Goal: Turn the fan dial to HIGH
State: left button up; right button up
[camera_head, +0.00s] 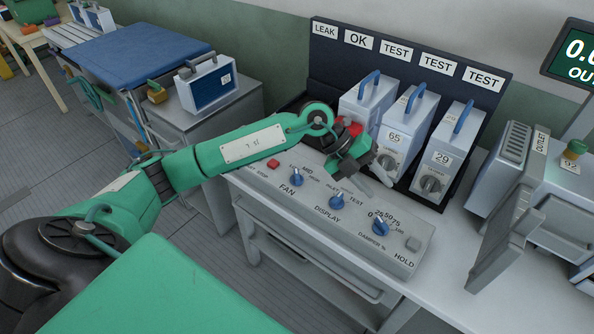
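The blue fan dial (296,176) is at the left part of the grey control panel (330,235), above the word FAN. Its small labels include MID and HIGH. Its blue grip points roughly up in the picture; the exact setting is too small to tell. My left gripper (374,182) hangs over the back of the panel, right of the fan dial and apart from it, in front of the damper boxes. I see nothing held in it, but its finger gap is unclear. My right gripper is not in view.
The panel also has a red button (273,163), a display dial (338,201), a damper dial (380,227) and a grey button (413,243). Several damper boxes (405,130) stand close behind. An outlet panel (507,235) rises at the right. The floor at left is clear.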

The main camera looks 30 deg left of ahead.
pick_arm(q)
jog(key=w+a+n+y, duration=0.1)
jog(key=w+a+y, duration=0.3)
jog(key=a, duration=0.7)
jog(key=r+n+g+y, duration=0.1)
jog(key=n+y, duration=0.2)
jog(key=y, duration=0.3)
send_over(297, 174)
notch_tip(297, 174, down, 12)
jog(key=p, duration=0.3)
jog(key=shift+r, duration=0.15)
jog(key=shift+f, duration=0.75)
grip_shut()
